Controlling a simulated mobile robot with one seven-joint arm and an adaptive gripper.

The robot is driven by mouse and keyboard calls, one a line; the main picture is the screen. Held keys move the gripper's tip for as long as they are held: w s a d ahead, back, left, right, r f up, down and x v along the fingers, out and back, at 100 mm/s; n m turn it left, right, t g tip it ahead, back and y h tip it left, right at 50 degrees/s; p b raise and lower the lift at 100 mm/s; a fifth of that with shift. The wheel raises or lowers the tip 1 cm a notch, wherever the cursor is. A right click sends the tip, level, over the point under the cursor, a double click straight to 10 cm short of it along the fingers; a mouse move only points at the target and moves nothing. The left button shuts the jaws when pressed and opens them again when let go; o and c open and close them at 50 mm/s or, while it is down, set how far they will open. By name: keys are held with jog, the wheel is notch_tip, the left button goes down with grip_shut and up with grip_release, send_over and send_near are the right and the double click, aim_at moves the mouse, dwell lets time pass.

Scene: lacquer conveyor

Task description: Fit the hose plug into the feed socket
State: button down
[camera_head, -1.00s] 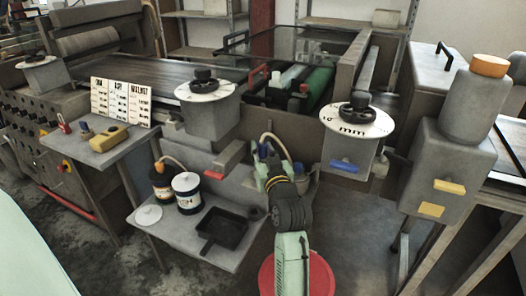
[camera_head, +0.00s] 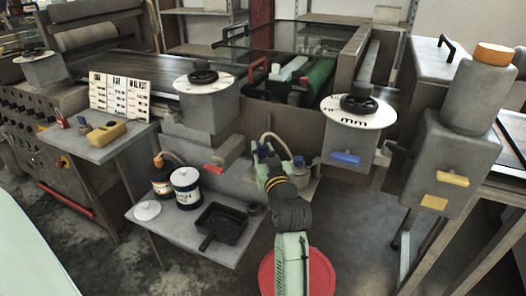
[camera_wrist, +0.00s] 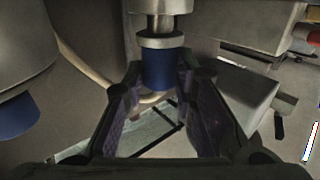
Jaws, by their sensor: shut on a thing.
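My gripper (camera_head: 264,153) is in front of the machine, right of the red-tabbed block. In the wrist view my gripper (camera_wrist: 160,100) is shut on the hose plug (camera_wrist: 163,68), a dark blue cylinder with a pale grey collar. A cream hose (camera_head: 281,139) arches behind my gripper and also shows in the wrist view (camera_wrist: 95,72).
A grey container with a blue top (camera_head: 298,162) stands just right of my gripper. The red-tabbed block (camera_head: 222,157) is close on its left.

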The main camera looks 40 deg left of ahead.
jog(key=shift+f+b, duration=0.55)
jog(key=shift+f, duration=0.25)
jog(key=c, duration=1.2)
grip_release()
jog(key=v, duration=1.2)
